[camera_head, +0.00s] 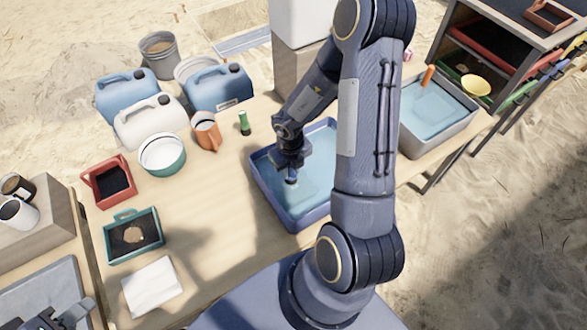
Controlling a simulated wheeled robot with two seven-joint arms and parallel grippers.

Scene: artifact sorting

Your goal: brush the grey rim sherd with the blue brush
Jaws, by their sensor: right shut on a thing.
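My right gripper (290,166) is over the blue basin (266,184) in the middle of the table, which holds water. It is shut on a small, mostly hidden tool with a blue part (291,180) below the fingers, which looks like the blue brush. I cannot tell whether its tip touches the water. I cannot make out a grey rim sherd; a tan sherd (134,234) lies in the teal tray (108,244) at the left. My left gripper (66,316) is at the bottom left edge, partly cut off, and its opening is unclear.
Jerrycans (150,122) line the back. A grey basin (435,112) with water is at right.

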